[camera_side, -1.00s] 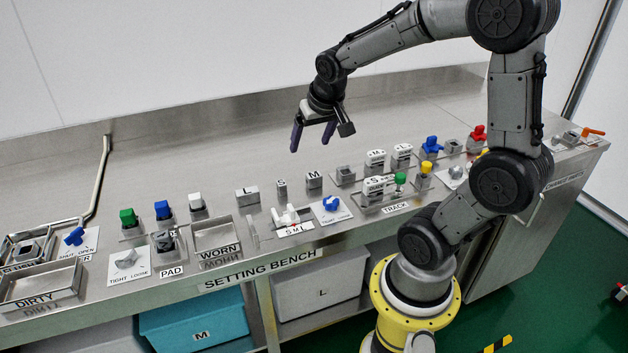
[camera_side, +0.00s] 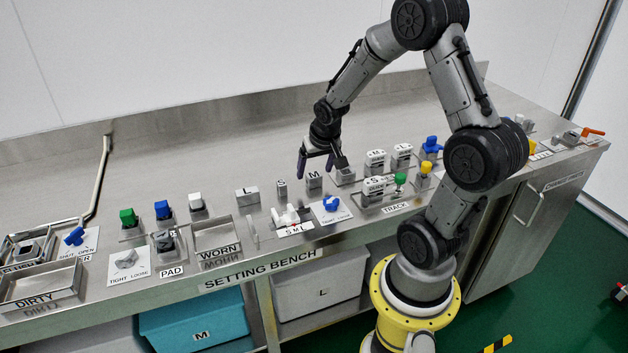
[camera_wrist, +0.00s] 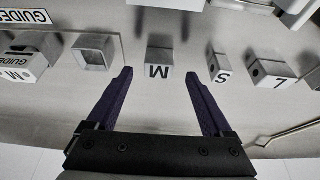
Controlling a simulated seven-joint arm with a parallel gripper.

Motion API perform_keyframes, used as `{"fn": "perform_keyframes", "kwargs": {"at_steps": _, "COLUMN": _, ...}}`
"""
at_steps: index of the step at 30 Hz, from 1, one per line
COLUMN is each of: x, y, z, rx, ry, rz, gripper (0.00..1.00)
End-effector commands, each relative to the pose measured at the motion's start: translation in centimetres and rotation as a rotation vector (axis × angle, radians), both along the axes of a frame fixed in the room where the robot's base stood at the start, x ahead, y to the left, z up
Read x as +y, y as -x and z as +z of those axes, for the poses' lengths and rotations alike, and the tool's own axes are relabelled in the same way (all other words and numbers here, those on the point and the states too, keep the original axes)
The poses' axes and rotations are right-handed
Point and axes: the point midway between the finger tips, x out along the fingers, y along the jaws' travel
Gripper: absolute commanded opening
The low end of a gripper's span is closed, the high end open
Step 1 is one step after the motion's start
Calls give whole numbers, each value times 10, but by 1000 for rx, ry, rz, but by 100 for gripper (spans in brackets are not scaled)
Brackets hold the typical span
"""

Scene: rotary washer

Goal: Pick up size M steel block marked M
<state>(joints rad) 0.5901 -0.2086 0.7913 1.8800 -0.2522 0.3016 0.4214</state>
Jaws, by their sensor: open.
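The steel block marked M (camera_side: 314,180) stands on the bench between the S block and a square metal holder. In the wrist view the M block (camera_wrist: 159,66) sits upright ahead of my gripper, between the lines of its two fingers. My gripper (camera_side: 318,166) is low over the bench, just behind and above the M block. In the wrist view my gripper (camera_wrist: 160,88) is open, with purple fingers apart and nothing between them. The fingertips do not clearly touch any block.
The S block (camera_wrist: 218,66) is close beside the right finger. The L block (camera_wrist: 270,74) is farther right. An open square holder (camera_wrist: 92,54) is close to the left finger. A GUIDES block (camera_wrist: 24,62) stands farther left. The bench behind the row is clear.

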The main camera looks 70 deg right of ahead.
Motion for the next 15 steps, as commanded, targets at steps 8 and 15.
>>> {"fn": "perform_keyframes", "kwargs": {"at_steps": 8, "x": -11, "y": -8, "z": -31, "rx": 1, "ry": 0, "rz": -1, "gripper": 85}}
{"fn": "perform_keyframes", "kwargs": {"at_steps": 15, "x": -11, "y": -9, "z": -32, "rx": 0, "ry": 0, "rz": -1, "gripper": 85}}
